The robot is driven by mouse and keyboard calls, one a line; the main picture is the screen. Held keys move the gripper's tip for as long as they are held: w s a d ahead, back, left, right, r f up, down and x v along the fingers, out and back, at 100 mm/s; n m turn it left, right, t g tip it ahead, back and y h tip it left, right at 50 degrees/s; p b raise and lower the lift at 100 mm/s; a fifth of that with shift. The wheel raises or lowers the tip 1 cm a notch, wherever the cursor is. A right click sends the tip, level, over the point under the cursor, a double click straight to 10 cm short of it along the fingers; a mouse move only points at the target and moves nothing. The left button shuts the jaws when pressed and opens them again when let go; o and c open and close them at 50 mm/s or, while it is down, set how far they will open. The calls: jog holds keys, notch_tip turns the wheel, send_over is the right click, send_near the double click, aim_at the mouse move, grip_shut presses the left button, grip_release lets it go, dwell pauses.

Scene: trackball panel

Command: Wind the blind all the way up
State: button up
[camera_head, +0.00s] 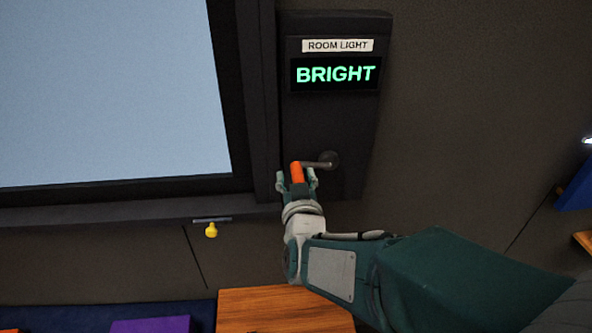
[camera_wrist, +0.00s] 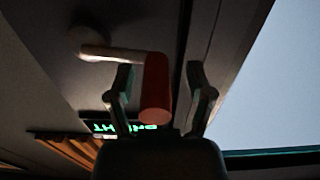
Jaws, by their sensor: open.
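A crank with an orange handle (camera_head: 297,172) sits low on a dark wall panel (camera_head: 355,130); its grey arm runs right to a round hub (camera_head: 329,159). My gripper (camera_head: 297,180) is at the handle with its fingers open, one on each side. In the wrist view the handle (camera_wrist: 155,88) lies between the open fingers (camera_wrist: 160,95), nearer the left one; contact cannot be told. The panel's display (camera_head: 336,74) reads BRIGHT in green under a ROOM LIGHT label. The window (camera_head: 110,95) shows a plain pale blue pane, with no blind visible across the part in view.
A dark window frame (camera_head: 262,100) stands just left of the panel. A yellow knob (camera_head: 211,230) hangs from a small bar below the sill. A wooden surface (camera_head: 280,310) and a purple block (camera_head: 150,325) are below.

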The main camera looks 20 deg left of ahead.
jog(key=shift+s+d, duration=0.1)
jog(key=shift+d, duration=0.25)
grip_shut()
jog(key=shift+a, duration=0.1)
jog(key=shift+d+f+n, duration=0.15)
jog(key=shift+f+n, duration=0.8)
jog(key=shift+n, duration=0.65)
jog(key=shift+d+f+n, duration=0.15)
jog(key=shift+f+n, duration=0.8)
jog(key=shift+n, duration=0.65)
jog(key=shift+c, duration=0.2)
grip_release()
jog(key=shift+w, duration=0.2)
jog(key=shift+o, duration=0.2)
jog(key=shift+a+f, duration=0.1)
jog(key=shift+a, duration=0.1)
